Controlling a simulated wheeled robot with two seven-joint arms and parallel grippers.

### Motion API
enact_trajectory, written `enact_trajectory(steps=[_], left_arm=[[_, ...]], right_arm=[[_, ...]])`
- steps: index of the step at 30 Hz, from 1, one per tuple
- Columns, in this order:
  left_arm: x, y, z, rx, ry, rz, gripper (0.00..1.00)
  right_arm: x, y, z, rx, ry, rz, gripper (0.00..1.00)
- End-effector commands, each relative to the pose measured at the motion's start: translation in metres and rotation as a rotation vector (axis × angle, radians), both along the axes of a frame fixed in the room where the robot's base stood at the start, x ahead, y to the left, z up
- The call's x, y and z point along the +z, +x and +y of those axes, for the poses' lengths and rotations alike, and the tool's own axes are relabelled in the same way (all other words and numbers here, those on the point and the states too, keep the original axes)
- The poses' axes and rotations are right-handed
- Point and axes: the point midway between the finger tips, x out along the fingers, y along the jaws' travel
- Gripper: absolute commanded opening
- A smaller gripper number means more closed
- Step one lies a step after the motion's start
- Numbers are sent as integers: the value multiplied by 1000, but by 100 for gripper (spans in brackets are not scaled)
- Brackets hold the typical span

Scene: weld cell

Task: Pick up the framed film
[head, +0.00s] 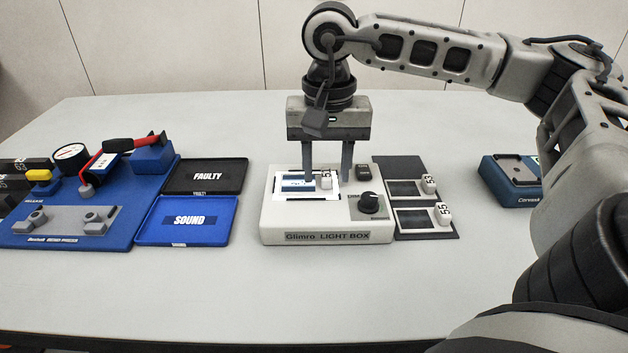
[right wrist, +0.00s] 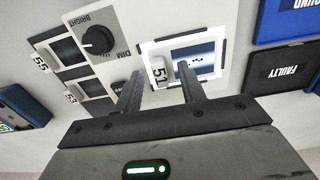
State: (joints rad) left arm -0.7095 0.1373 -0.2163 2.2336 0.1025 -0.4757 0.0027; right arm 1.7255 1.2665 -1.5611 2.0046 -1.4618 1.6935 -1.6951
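The framed film (head: 297,184) lies on the lit panel of the light box (head: 340,237), with a white numbered tab (head: 326,180) at its right end. My right gripper (head: 327,178) points down over the light box. It is open and empty, with its two fingers apart on either side of the tab in the picture. In the right wrist view, the tab (right wrist: 158,72) of the framed film (right wrist: 194,62) shows between and beyond the fingertips (right wrist: 159,76). I cannot tell whether the fingertips are level with the tab. My left gripper is out of view.
Two more framed films (head: 405,188) (head: 415,219) with numbered tabs lie on a dark mat (head: 395,165) right of the box. A dark knob (head: 370,202) stands on the box. Left are a black FAULTY tray (head: 207,162), a blue SOUND tray (head: 160,236) and a blue fixture board (head: 125,205).

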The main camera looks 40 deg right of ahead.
Motion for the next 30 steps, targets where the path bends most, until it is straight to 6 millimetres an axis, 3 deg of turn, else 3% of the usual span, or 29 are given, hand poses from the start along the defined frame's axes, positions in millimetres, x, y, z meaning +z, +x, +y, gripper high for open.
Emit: enact_trajectory(steps=[6, 10, 23, 30], left_arm=[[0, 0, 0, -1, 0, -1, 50], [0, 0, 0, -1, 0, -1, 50], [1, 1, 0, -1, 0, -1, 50], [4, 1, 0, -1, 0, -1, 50]], right_arm=[[-1, 0, 0, 0, 0, 0, 37], [0, 0, 0, 0, 0, 0, 1], [4, 0, 0, 0, -1, -1, 0], [33, 1, 0, 1, 1, -3, 0]])
